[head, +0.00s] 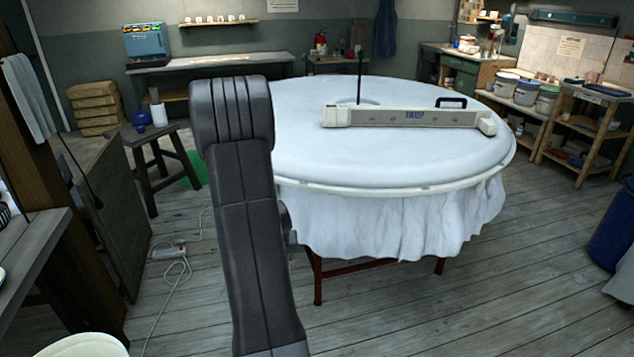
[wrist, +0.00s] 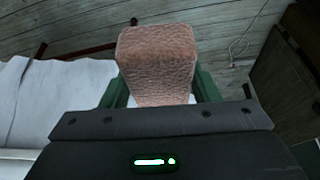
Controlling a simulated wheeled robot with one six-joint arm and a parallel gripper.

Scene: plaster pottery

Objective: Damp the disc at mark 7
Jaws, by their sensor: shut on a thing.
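The large round white plaster disc (head: 300,150) lies on a stand in the head view, with white cloth (head: 400,222) hanging below its rim. No mark 7 can be made out on it. My gripper (wrist: 160,92) has green fingers and is shut on a pinkish-brown, rough-textured sponge (wrist: 157,52) in the wrist view. The sponge is held clear over the floor, beside white cloth at the left of that view. In the head view my arm hides the gripper, the sponge and the disc's left edge.
A long pale beam (head: 400,116) with a black handle lies across the disc's top. A thin black rod (head: 360,75) stands upright near its left end. A wooden stool (head: 160,160) with bottles is left, and a shelf with tubs (head: 526,92) is right. Floor in front is open.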

